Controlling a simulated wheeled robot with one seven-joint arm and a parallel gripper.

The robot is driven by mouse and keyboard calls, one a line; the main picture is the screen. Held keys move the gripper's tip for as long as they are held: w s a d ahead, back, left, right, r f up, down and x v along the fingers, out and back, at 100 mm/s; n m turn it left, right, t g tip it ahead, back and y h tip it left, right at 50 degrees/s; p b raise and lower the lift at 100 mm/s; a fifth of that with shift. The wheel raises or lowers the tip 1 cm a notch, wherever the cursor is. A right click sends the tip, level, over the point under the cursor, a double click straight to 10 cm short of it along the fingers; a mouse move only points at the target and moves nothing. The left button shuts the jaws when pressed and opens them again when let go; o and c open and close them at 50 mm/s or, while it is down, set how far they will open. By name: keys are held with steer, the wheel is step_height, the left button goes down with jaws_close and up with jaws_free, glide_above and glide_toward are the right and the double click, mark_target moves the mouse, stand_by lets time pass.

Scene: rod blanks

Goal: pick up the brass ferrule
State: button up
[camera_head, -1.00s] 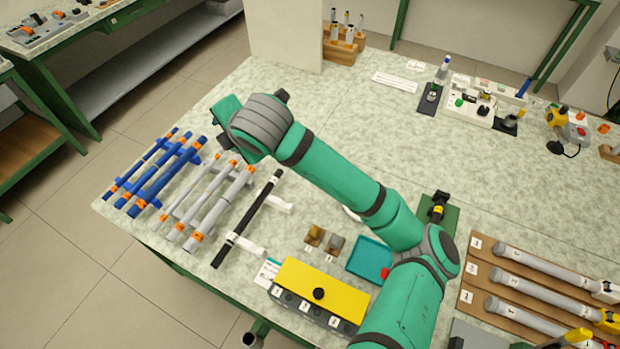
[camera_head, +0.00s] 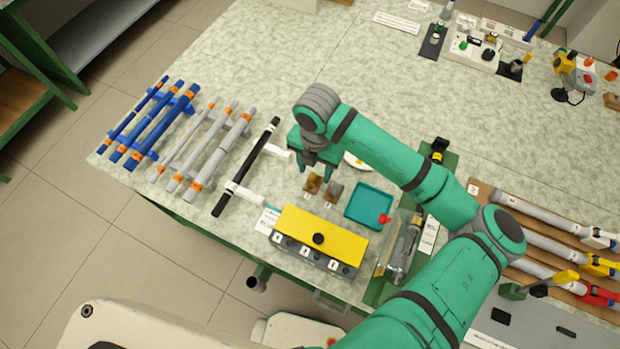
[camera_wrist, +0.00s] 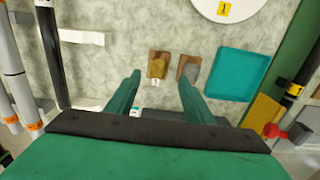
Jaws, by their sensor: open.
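The brass ferrule (camera_head: 313,181) appears as a small brass-coloured piece on a small brown base near the front of the bench. In the wrist view the brass piece (camera_wrist: 158,66) lies just beyond my fingertips, between their lines. A similar grey piece (camera_head: 334,190) on its own brown base stands right beside it; it also shows in the wrist view (camera_wrist: 190,71). My gripper (camera_head: 316,170) is open and empty, pointing down above and slightly behind these two bases. Its two fingers (camera_wrist: 160,80) are spread apart in the wrist view.
A teal tray (camera_head: 369,205) lies to the right and a yellow-topped block (camera_head: 320,235) in front. A black rod (camera_head: 247,165) on white supports lies to the left, with grey and blue rods beyond.

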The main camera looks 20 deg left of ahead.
mark_target(314, 177)
steer(key=shift+w+a+f, duration=0.1)
steer(key=shift+w+f, duration=0.05)
steer(key=shift+f, duration=1.2)
steer(key=shift+w+a+f, duration=0.1)
steer(key=shift+f, duration=1.2)
steer(key=c, duration=0.9)
